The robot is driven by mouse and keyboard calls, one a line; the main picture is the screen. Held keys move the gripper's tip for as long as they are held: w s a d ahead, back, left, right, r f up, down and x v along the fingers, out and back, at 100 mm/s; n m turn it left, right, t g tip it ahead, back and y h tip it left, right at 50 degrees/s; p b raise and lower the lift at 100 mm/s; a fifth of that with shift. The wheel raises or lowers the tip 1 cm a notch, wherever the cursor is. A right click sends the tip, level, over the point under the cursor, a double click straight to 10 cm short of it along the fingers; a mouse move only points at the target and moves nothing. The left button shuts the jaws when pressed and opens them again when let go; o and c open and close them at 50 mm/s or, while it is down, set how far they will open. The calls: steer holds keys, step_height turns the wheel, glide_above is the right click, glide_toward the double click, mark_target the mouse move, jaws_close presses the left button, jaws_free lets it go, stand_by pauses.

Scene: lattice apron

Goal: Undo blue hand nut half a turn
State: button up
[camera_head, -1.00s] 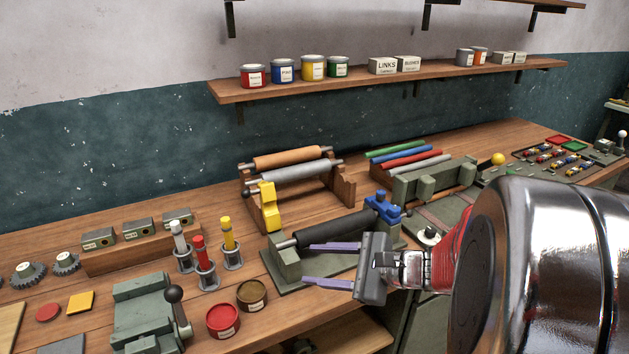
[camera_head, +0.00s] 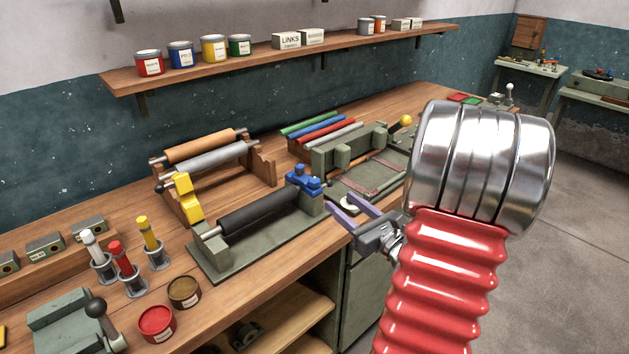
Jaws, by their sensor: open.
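The blue hand nut (camera_head: 302,179) sits on the right end of a stand that carries a black roller (camera_head: 257,213). It has a raised knob and lobes, and its far side is hidden. My gripper (camera_head: 336,211) is open and empty, with two lilac fingers pointing to the left and back. It is in front and to the right of the blue nut, apart from it in the picture. How far it is from the nut in depth, I cannot tell.
A yellow clamp (camera_head: 187,200) stands at the roller's left end. Behind are a rack with two rollers (camera_head: 215,158) and a green press (camera_head: 350,150). Ink tins (camera_head: 157,323) and handled tools (camera_head: 121,262) are at the front left. Open floor (camera_head: 560,220) lies to the right.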

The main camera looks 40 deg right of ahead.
mark_target(318, 183)
steer(key=w, duration=0.4)
steer(key=w+d, duration=0.1)
steer(key=w, duration=0.8)
steer(key=shift+w+d, duration=0.2)
steer(key=shift+w, duration=0.2)
steer(key=shift+c, duration=0.3)
steer(key=c, duration=0.9)
steer(key=shift+d, duration=0.2)
steer(key=shift+c, duration=0.5)
steer(key=shift+a, duration=0.1)
